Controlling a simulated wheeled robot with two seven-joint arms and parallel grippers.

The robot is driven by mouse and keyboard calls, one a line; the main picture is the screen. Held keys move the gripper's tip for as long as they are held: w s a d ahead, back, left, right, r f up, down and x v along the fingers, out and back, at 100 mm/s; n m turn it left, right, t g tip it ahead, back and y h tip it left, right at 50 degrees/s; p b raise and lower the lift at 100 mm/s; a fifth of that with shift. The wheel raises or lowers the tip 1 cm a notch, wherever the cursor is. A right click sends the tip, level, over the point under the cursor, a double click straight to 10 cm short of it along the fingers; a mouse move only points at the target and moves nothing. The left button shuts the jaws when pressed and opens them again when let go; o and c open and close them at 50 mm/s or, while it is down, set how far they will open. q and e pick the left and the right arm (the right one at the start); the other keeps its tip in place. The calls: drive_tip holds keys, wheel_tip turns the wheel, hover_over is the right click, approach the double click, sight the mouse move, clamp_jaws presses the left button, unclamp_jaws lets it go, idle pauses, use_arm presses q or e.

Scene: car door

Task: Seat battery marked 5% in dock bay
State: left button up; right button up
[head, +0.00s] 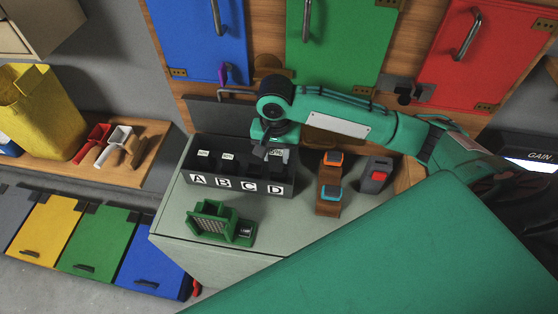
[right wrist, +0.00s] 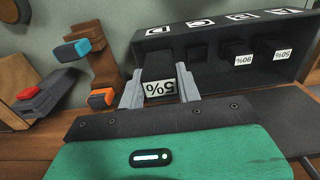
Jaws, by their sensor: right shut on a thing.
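The battery marked 5% (right wrist: 160,84) is a dark block with a white label, also visible in the head view (head: 277,153). My right gripper (head: 268,148) is shut on it, with a grey finger on each side in the right wrist view (right wrist: 161,92). The black dock (head: 240,183) has bays lettered A to D. The battery is at the D end, its far part at the bay; how deep it sits is hidden. Bay C looks empty in the wrist view. My left gripper is not in view.
A wooden stand (head: 328,188) with orange and blue-topped devices and a grey-red device (head: 376,174) stand right of the dock. A green grille-faced holder (head: 212,220) is in front. The bench (head: 180,205) has free room at its front left.

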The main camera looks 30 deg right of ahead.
drive_tip(key=w+d+p, duration=0.1)
drive_tip(key=w+d, duration=0.2)
drive_tip(key=w, duration=0.2)
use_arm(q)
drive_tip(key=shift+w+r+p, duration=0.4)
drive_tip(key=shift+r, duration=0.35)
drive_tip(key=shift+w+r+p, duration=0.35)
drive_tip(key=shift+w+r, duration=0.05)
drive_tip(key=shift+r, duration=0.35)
use_arm(e)
drive_tip(key=shift+s+d+f, duration=0.1)
drive_tip(key=shift+s+f, duration=0.1)
drive_tip(key=shift+f, duration=2.8)
drive_tip(key=shift+s+f, duration=0.2)
drive_tip(key=shift+f, duration=2.8)
drive_tip(key=o, duration=0.7)
drive_tip(key=shift+f, duration=0.15)
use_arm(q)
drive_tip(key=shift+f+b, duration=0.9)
use_arm(e)
wheel_tip(320, 180, up, 12)
drive_tip(key=shift+r, duration=0.2)
